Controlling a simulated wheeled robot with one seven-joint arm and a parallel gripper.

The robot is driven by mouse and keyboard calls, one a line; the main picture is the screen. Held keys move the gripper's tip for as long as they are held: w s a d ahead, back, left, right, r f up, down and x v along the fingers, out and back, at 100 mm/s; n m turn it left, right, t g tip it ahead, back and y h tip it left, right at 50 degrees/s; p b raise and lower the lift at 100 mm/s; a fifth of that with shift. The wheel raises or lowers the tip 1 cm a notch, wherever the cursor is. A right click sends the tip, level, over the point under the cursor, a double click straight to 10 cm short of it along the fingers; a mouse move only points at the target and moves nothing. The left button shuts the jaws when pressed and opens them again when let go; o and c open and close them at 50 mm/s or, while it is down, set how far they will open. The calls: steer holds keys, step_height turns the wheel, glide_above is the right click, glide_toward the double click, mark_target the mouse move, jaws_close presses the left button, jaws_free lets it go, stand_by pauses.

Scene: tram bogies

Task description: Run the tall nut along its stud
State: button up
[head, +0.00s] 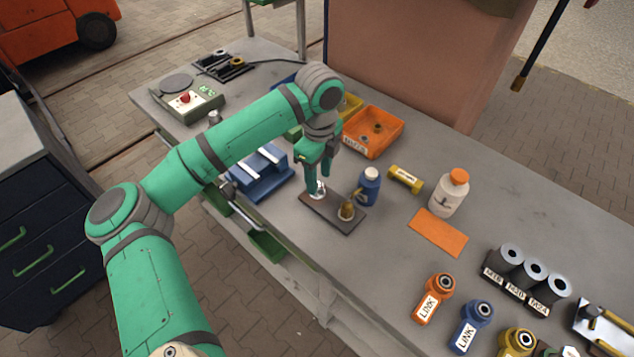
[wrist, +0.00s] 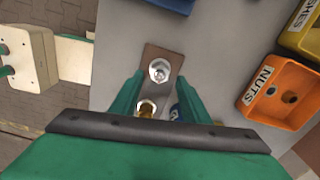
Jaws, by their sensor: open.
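A dark brown plate (head: 322,217) lies on the bench and carries two studs with nuts. A silver nut on its stud (head: 318,190) is at the plate's far-left end; it also shows in the wrist view (wrist: 159,71). A brass-coloured nut (head: 347,210) is at the other end; it also shows in the wrist view (wrist: 147,107). I cannot tell for certain which is the tall nut. My gripper (head: 318,184) points down at the silver nut with its fingers open. In the wrist view the silver nut lies between the fingertips (wrist: 159,78), with gaps at both sides.
A blue bottle (head: 369,187) stands close beside the plate. A yellow cylinder (head: 406,179), a white bottle with an orange cap (head: 450,195) and an orange sheet (head: 437,232) are to the right. An orange nuts bin (head: 373,133) is behind; a blue vise-like block (head: 262,176) is left.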

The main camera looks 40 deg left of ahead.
steer(key=shift+s+a+f, duration=0.1)
steer(key=shift+a+f, duration=0.05)
steer(key=shift+f, duration=1.45)
steer(key=c, duration=1.1)
steer(key=shift+o, duration=0.2)
